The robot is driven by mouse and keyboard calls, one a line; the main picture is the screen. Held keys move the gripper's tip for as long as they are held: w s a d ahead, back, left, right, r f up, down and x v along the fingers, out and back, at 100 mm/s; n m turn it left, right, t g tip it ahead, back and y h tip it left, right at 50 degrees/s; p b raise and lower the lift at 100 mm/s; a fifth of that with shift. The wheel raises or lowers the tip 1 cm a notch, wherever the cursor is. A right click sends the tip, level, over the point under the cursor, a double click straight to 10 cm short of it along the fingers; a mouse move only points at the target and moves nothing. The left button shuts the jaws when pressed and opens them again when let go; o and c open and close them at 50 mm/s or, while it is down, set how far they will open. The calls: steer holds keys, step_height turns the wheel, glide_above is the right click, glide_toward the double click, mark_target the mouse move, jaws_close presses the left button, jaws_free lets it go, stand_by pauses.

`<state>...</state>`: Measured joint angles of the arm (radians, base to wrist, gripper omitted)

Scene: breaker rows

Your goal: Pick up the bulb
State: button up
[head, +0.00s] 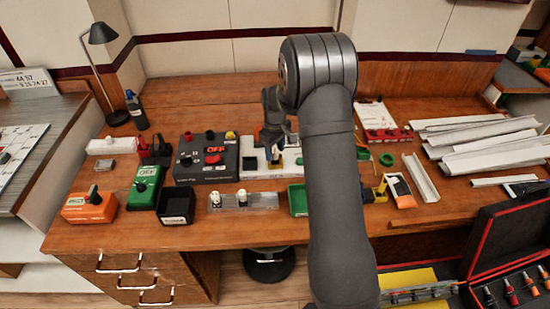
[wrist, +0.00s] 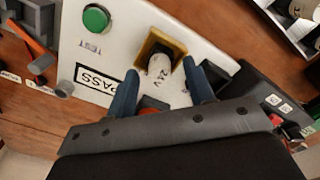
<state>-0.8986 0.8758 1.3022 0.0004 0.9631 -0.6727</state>
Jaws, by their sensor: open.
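A white bulb (wrist: 159,66) with dark printed lettering sits in a square yellow-edged holder (wrist: 176,46) on a white panel (wrist: 113,35). In the wrist view my gripper (wrist: 164,72) is open, its two blue fingertips on either side of the bulb. I cannot tell whether either finger touches it. In the head view my gripper is mostly hidden by my arm, over the white panel (head: 254,157). Two more white bulbs, one at the left (head: 215,199) and one at the right (head: 242,197), stand in a silver rack (head: 263,201).
A dark box with a red switch (head: 205,160) stands left of the panel. A green box (head: 145,187), an orange box (head: 89,206) and a black open bin (head: 176,207) lie farther left. Pale channels (head: 480,140) fill the right. In the wrist view, a green button (wrist: 96,17) is on the panel.

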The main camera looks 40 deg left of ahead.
steer(key=shift+f, duration=0.6)
jaws_close()
steer(key=shift+r, duration=0.1)
